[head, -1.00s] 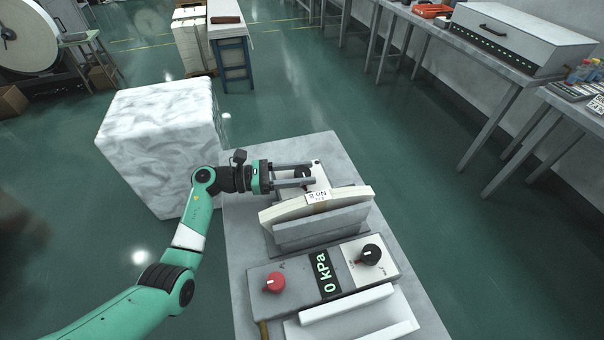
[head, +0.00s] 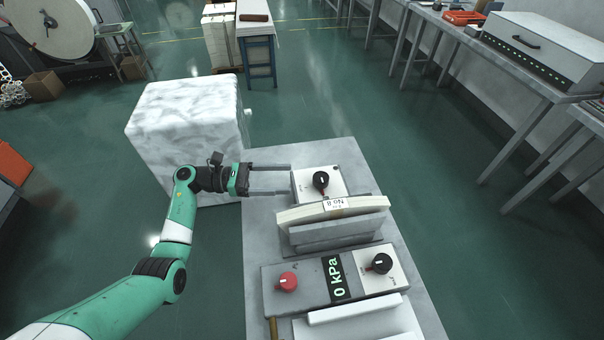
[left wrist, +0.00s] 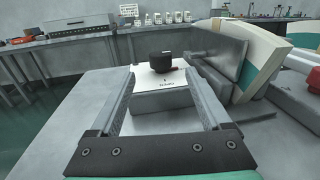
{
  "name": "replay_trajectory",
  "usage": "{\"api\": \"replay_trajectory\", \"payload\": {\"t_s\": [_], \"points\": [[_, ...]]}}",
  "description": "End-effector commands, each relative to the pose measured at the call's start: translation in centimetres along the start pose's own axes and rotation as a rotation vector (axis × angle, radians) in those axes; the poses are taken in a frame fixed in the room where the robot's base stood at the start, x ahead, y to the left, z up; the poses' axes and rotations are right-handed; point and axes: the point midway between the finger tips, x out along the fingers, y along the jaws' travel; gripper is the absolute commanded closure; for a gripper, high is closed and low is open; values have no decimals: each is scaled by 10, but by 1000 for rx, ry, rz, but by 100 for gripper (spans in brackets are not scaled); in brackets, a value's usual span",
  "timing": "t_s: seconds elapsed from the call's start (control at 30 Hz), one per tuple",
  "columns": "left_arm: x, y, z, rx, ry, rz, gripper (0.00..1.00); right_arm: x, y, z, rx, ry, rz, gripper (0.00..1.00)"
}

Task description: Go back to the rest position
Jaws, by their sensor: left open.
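My left gripper (head: 288,180) is open and empty. In the head view its fingers point right, just left of the small white panel (head: 307,184) with a black knob (head: 320,180), apart from the knob. In the left wrist view the two fingers (left wrist: 165,100) frame the space before the black knob (left wrist: 161,65), which stands clear beyond them. A control box (head: 308,285) nearer the front carries a red knob (head: 288,282), a display reading 0 kPa (head: 338,278) and another black knob (head: 381,263). My right gripper is not in view.
A stack of cream curved plates (head: 365,204) with a paper label stands in a grey holder (head: 335,234) between the panel and the box. A white wrapped block (head: 185,110) stands left of the grey table (head: 420,300). Benches line the right wall; the floor between is clear.

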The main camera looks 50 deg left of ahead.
Motion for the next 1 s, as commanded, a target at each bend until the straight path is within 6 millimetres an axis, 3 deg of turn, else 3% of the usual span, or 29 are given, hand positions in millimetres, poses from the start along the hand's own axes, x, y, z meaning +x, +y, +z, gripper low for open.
{"api": "replay_trajectory", "payload": {"t_s": [0.17, 0.77, 0.87, 0.97, 1.0], "points": [[-14, 0, 0, 0, 0, 0, 19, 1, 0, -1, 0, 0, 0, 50], [-12, 1, 5, 2, -10, 3, 19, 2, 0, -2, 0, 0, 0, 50], [-1, 6, 35, 9, -67, 25, 19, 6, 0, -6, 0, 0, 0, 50], [19, 13, 98, 1, -201, 59, 19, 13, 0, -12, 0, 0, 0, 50], [27, 14, 131, -11, -277, 70, 19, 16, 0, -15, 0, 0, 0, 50]]}}
